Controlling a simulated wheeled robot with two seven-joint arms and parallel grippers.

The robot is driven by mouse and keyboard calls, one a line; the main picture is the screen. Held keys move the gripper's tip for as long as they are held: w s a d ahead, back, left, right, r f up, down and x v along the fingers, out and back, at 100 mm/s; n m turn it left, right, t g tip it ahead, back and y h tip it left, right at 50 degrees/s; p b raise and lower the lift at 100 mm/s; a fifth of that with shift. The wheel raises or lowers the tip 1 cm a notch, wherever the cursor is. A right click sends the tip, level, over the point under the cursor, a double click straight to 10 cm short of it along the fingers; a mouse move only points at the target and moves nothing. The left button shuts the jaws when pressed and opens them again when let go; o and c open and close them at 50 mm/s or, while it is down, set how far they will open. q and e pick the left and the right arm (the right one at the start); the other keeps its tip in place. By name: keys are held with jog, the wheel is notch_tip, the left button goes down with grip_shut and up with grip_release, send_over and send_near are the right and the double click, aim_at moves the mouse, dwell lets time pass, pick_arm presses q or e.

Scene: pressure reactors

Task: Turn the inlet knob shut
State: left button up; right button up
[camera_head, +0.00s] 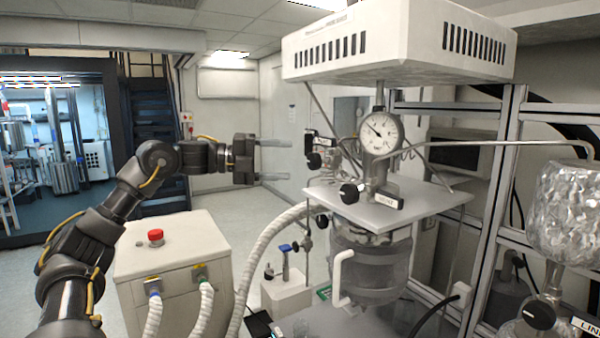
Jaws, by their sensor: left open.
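A reactor stands right of centre, with a white plate (418,208) above a metal vessel (372,265) and a round pressure gauge (380,133) on top. Several black knobs show: one on the left of the fittings (314,161), one at the plate's front (349,193), and a small one below the plate (322,220). A small label (389,201) lies beside the front knob, too small to read surely, so I cannot tell which knob is the inlet. My left gripper (284,160) is open and empty, pointing right, left of the left knob and apart from it.
A white cabinet (185,262) with a red button and ribbed white hoses stands at lower left. A large white housing (400,40) overhangs the reactor. A metal frame (500,190) and another vessel (565,215) with its own black knob (539,315) are at right.

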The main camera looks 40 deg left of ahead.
pick_arm(q)
jog(key=shift+v, duration=1.3)
pick_arm(e)
jog(key=shift+f, duration=0.6)
jog(key=shift+a, duration=0.15)
